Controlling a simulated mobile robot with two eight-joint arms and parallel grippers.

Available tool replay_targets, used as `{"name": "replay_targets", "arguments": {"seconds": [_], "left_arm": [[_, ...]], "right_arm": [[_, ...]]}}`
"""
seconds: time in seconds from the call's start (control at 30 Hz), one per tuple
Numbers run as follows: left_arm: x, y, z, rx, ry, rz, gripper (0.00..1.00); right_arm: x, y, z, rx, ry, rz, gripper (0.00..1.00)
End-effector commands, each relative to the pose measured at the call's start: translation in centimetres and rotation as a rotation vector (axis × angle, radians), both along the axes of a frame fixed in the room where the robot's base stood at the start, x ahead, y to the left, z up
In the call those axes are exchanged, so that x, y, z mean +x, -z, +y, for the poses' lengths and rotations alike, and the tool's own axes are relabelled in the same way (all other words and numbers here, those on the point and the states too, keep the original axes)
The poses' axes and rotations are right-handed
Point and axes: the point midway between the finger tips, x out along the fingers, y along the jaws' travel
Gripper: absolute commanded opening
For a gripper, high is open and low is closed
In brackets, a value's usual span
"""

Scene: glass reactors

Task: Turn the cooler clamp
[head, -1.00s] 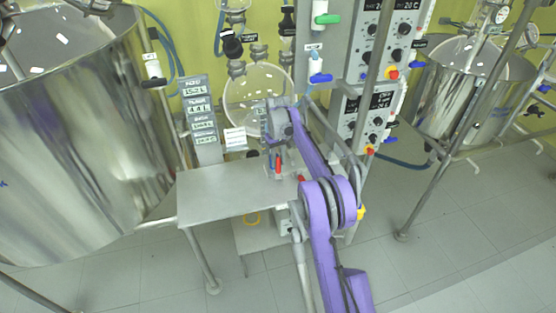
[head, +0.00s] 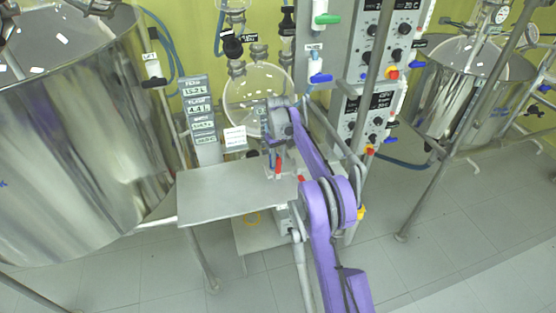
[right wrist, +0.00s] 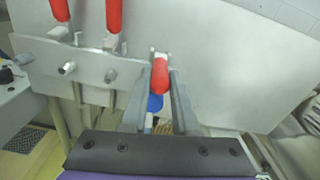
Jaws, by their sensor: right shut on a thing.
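A red-handled clamp (right wrist: 159,76) is between the two grey fingers of my right gripper (right wrist: 162,70) in the right wrist view. The gripper is shut on this red handle. A blue part (right wrist: 154,103) shows just below the handle, between the fingers. In the head view, my right gripper (head: 271,148) is low over the grey bench, and a red handle (head: 278,166) shows beside it. The wrist and fingers partly hide the clamp there. My left gripper is in neither view.
Two more red handles (right wrist: 113,14) stand on a metal bracket (right wrist: 88,66) beside the held one. The grey bench top (head: 222,190) is bare at its left. A large steel vessel (head: 85,150) stands at the left. A round glass vessel (head: 245,95) is behind the gripper.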

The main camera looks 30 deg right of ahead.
Motion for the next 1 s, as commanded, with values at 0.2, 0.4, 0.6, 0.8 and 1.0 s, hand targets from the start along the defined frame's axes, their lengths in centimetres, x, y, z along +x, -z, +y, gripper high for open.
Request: {"name": "replay_targets", "arguments": {"seconds": [0.2, 0.4, 0.6, 0.8, 1.0], "left_arm": [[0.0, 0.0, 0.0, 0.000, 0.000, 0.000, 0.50], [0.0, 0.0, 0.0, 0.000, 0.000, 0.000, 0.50], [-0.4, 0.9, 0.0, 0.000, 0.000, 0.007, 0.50], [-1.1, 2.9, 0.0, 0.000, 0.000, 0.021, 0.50], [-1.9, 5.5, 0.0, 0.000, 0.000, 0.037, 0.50]], "right_arm": [[0.0, 0.0, 0.0, 0.000, 0.000, 0.000, 0.00], [0.0, 0.0, 0.0, 0.000, 0.000, -0.002, 0.00], [-0.5, 0.1, 0.1, -0.008, 0.000, -0.031, 0.00], [-1.4, 0.4, 0.3, -0.029, 0.001, -0.119, 0.00], [-2.9, 0.9, 0.6, -0.063, 0.001, -0.262, 0.00]]}}
